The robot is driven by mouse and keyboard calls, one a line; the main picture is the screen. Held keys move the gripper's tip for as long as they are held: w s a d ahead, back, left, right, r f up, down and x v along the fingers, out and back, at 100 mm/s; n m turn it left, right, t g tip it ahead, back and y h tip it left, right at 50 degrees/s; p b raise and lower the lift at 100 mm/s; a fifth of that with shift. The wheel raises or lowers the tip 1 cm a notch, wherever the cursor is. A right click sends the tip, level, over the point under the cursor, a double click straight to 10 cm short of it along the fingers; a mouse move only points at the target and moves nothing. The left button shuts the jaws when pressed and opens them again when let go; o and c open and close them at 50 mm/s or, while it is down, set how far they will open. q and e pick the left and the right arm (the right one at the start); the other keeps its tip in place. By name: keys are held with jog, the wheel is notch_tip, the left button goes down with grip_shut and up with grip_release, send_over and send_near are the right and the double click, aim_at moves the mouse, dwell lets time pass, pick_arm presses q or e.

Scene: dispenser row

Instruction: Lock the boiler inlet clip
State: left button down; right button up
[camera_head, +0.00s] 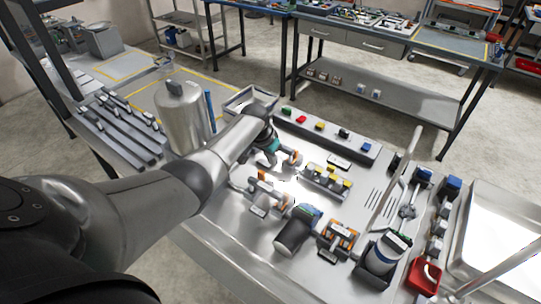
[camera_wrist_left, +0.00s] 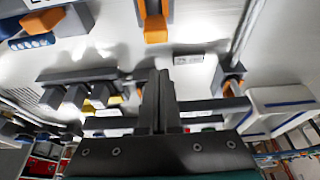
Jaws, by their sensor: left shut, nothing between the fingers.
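My left gripper (camera_head: 271,158) reaches down over the middle of the steel bench top. In the left wrist view its dark fingers (camera_wrist_left: 159,75) are together and empty. Orange clips on grey bases stand close to it: one (camera_head: 294,157) just right of the fingers, another (camera_head: 263,175) nearer me. In the left wrist view one orange clip (camera_wrist_left: 155,28) stands beyond the fingertips, and another (camera_wrist_left: 231,87) is to their right, partly behind grey parts. I cannot tell which clip is the boiler inlet one, or whether the fingers touch any. My right gripper is not in view.
A steel cylinder (camera_head: 181,118) stands left of my arm. A yellow-topped block row (camera_head: 327,178), a dark cylinder (camera_head: 293,232), an orange-and-grey fixture (camera_head: 339,236) and a red cup (camera_head: 424,276) crowd the bench. A coloured-button rail (camera_head: 330,133) lies behind.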

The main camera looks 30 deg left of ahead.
pick_arm(q)
jog(key=shift+s+a+r+p, duration=0.1)
jog(key=shift+s+r+p, duration=0.1)
jog(key=shift+s+p, duration=0.25)
jog(key=shift+s+a+r+p, duration=0.1)
jog(key=shift+s+r+p, duration=0.1)
jog(key=shift+s, duration=0.4)
jog(key=shift+s+f+p, duration=0.15)
jog(key=shift+s+p, duration=0.25)
jog(key=shift+s, duration=0.35)
jog(key=shift+f, duration=0.1)
